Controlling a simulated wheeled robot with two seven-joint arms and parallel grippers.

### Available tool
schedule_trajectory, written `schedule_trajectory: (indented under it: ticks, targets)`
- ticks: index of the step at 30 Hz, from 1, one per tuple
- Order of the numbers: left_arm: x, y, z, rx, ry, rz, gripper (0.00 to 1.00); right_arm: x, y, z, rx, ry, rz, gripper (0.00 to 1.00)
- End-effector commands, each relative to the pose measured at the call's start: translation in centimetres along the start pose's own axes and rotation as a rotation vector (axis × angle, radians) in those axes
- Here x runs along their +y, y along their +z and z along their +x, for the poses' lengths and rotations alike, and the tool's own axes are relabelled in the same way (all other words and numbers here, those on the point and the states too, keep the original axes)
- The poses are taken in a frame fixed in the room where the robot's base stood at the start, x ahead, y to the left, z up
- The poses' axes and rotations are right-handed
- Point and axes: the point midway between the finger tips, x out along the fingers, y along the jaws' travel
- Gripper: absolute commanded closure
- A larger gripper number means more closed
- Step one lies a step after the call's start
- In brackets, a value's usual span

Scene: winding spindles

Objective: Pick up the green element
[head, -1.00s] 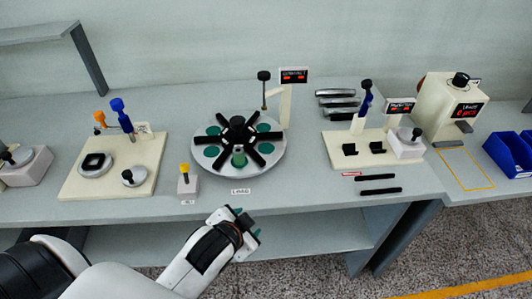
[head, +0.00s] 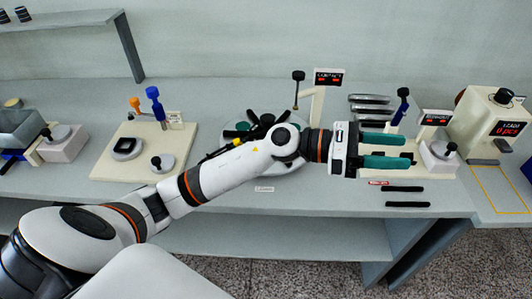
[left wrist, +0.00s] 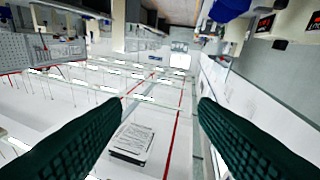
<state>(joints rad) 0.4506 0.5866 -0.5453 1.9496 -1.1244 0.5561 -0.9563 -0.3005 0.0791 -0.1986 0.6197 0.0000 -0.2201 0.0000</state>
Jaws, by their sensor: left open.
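The round turntable (head: 290,168) with black radial arms stands mid-bench, mostly hidden behind my left arm. Teal round spots (head: 243,126) show at its far left edge. The upright green piece seen earlier at its front is hidden now, so I cannot tell how it stands. My left gripper (head: 405,150) is open, its two teal fingers pointing right, in front of the white fixture on the right. In the left wrist view the fingers (left wrist: 160,115) are apart with nothing between them. My right gripper is not in view.
A cream fixture with orange and blue handles (head: 112,165) stands left. Metal bars (head: 370,98) lie behind my gripper. A machine with a red display (head: 490,115) is at right. Two black strips (head: 405,189) lie near the front edge. The front bench strip is mostly clear.

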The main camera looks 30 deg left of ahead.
Motion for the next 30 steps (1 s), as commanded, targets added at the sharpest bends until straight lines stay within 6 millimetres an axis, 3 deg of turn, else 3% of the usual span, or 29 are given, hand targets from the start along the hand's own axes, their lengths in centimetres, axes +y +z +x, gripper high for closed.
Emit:
schedule_trajectory:
  ticks: [2, 4, 8, 12, 16, 18, 21, 30]
  targets:
    - [-0.8, 2.0, -0.8, -0.235, 0.112, 0.251, 0.46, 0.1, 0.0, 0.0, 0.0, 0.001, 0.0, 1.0]
    - [-2.2, 4.0, -2.9, -0.458, 0.212, 0.446, 0.46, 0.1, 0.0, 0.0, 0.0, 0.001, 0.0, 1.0]
    - [-6.5, 5.7, -9.6, -0.893, 0.387, 0.709, 0.46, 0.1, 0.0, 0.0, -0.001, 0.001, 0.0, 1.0]
    - [-10.7, 3.8, -18.5, -1.306, 0.535, 0.807, 0.46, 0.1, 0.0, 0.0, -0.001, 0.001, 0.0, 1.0]
    - [-12.3, 1.0, -24.4, -1.55, 0.62, 0.782, 0.46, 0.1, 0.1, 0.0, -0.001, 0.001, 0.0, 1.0]
    - [-12.5, 0.0, -26.3, -1.622, 0.647, 0.759, 0.46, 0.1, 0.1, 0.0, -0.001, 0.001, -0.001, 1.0]
    - [-12.6, -0.3, -27.5, -1.666, 0.666, 0.74, 0.46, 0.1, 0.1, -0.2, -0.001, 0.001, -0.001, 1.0]
    - [-13.1, 4.4, -28.3, -1.668, 0.671, 0.736, 0.46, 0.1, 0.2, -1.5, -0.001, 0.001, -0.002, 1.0]
